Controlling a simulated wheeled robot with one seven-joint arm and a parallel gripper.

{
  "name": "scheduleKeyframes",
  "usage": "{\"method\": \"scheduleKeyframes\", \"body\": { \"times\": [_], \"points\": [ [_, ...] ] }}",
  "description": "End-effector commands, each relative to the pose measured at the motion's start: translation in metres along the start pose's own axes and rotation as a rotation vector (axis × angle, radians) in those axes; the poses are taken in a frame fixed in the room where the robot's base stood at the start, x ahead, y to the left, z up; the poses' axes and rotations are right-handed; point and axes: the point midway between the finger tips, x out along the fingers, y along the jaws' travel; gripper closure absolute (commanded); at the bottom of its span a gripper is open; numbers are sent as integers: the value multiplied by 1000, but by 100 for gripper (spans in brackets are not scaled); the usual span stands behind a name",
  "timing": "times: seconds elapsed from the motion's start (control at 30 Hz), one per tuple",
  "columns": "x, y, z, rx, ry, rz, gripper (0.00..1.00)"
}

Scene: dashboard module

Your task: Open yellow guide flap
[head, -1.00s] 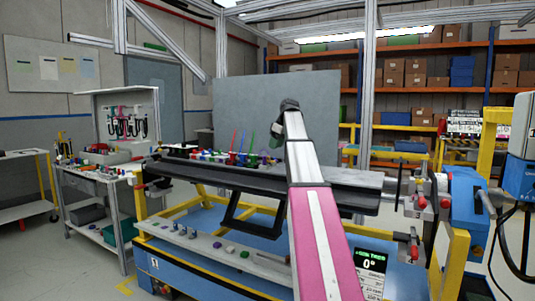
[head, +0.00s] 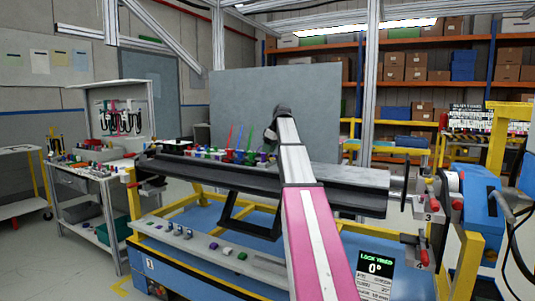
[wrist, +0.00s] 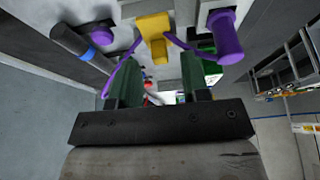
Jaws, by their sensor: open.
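In the wrist view, a yellow flap-like piece (wrist: 154,27) sits at the top centre on a pale housing, and I take it to be the guide flap. It appears closed against the housing, though its exact angle is hard to tell. My gripper (wrist: 158,82) is open and empty, with its two green fingers below the yellow piece in the picture and apart from it. Thin purple strips run diagonally beside both fingers. In the head view my arm's pink and white links hide most of the gripper, and the flap cannot be made out.
A purple knob (wrist: 224,30) and a dark cylinder with a blue ring (wrist: 83,47) flank the yellow piece. In the head view, the long dark module beam (head: 235,176) lies on a blue and yellow stand, with coloured parts behind it. A parts cart (head: 105,178) stands at left.

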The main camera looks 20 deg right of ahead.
Motion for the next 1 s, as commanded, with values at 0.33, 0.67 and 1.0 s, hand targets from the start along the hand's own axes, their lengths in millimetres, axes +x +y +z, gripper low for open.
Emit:
{"method": "scheduleKeyframes", "body": {
  "times": [0.33,0.67,1.0],
  "points": [
    [19,0,0,0,0,0,57],
    [18,0,0,0,0,0,100],
    [17,0,1,1,31,0,100]
  ]
}}
